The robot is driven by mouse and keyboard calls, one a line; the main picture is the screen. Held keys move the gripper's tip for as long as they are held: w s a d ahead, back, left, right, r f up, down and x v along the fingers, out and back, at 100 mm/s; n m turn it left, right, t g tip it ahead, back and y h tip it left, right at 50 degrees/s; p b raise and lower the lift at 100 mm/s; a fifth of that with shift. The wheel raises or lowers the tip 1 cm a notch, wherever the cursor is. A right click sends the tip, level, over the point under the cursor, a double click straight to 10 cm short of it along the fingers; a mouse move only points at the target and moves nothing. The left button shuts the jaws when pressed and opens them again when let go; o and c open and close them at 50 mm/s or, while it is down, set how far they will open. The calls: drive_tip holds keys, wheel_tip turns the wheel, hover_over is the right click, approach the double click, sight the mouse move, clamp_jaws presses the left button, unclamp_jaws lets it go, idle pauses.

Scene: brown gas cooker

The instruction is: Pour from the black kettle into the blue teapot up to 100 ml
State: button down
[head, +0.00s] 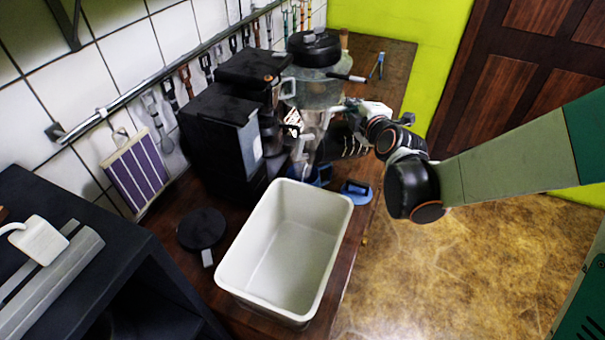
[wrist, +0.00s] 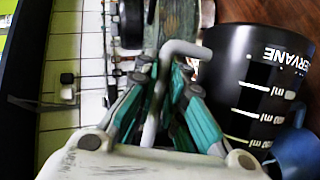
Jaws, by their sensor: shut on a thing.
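The black kettle (wrist: 240,75), with white lettering and ml marks, fills the right of the wrist view. In the head view its dark body (head: 345,146) is partly behind my wrist. My gripper (wrist: 165,75) is shut on its pale bent handle; it also shows in the head view (head: 352,112). A blue rounded thing, probably the blue teapot (wrist: 298,152), shows below the kettle at the lower right. I cannot tell the kettle's tilt or any liquid.
An empty white bin (head: 285,245) stands in front. A black coffee machine (head: 220,135) and a blender-like jug (head: 315,85) stand behind, to the left. A small blue object (head: 356,192) lies near the counter edge. Utensils hang on a wall rail (head: 135,92). The floor at right is clear.

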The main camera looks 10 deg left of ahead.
drive_tip(key=shift+s+a+r+n, duration=0.3)
drive_tip(key=shift+s+a+r, duration=0.2)
drive_tip(key=shift+s+a, duration=0.1)
idle(1.8)
drive_tip(key=shift+s+a+t, duration=0.1)
drive_tip(key=shift+t, duration=0.2)
idle(0.8)
